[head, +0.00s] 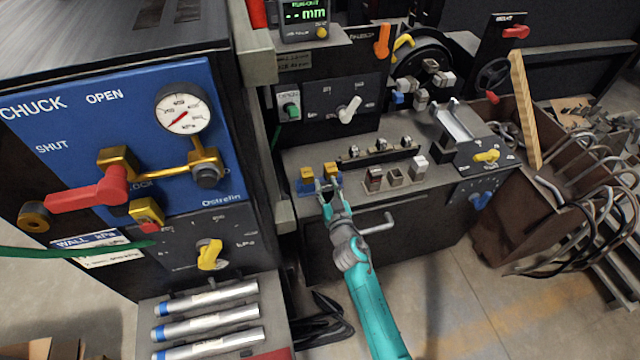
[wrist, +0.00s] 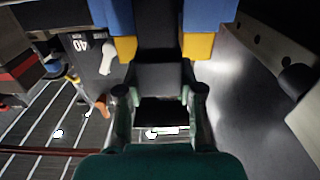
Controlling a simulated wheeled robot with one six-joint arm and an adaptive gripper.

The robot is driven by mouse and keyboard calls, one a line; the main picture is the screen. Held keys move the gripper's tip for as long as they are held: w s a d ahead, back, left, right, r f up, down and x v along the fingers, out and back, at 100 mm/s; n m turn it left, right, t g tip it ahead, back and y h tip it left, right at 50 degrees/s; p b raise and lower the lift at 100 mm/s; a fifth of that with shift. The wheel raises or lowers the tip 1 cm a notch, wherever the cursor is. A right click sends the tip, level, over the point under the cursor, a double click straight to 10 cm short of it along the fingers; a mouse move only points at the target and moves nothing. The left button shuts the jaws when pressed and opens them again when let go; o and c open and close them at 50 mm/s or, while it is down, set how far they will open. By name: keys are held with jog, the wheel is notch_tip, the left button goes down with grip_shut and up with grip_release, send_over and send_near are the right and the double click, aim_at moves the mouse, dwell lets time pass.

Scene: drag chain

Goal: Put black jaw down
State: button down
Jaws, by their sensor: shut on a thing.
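My gripper (head: 325,185) is at the left end of the grey machine top, beside two blue and yellow blocks, one to the left (head: 306,181) and one to the right (head: 331,173). In the wrist view, the fingers of my gripper (wrist: 160,88) are shut on a dark block, the black jaw (wrist: 159,76). A dark gap runs beyond it between the blue and yellow blocks (wrist: 112,22) (wrist: 206,22). In the head view the jaw is too small and hidden to make out. I cannot tell whether it touches the surface.
Several small grey and tan blocks (head: 395,175) sit right of my gripper. A black rail with metal pieces (head: 378,152) lies behind. The blue chuck panel (head: 120,140) with a red lever stands left. A brown bin (head: 515,200) stands right.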

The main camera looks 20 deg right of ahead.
jog(key=c, duration=0.7)
grip_release()
jog(key=shift+s, duration=0.1)
jog(key=s, duration=1.1)
jog(key=shift+s, duration=0.35)
jog(key=shift+s, duration=0.1)
